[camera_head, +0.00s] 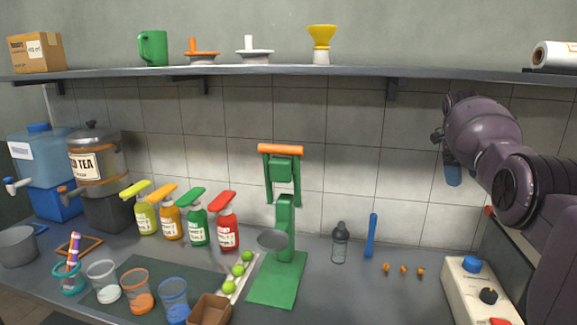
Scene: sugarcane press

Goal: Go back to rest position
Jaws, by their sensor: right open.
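My right arm comes in from the right, raised above the counter. Its gripper (453,174) hangs in front of the tiled wall with blue fingertips pointing down. It is open and nothing shows between its fingers. It is clear of the counter and of the objects on it. My left gripper is not in view.
A green press (275,284) with an orange handle stands mid-counter. Several pump bottles (228,232), cups (139,291) and limes (229,287) are to its left. A shaker bottle (340,240) and a control box (470,290) are to its right. A shelf (360,70) runs above.

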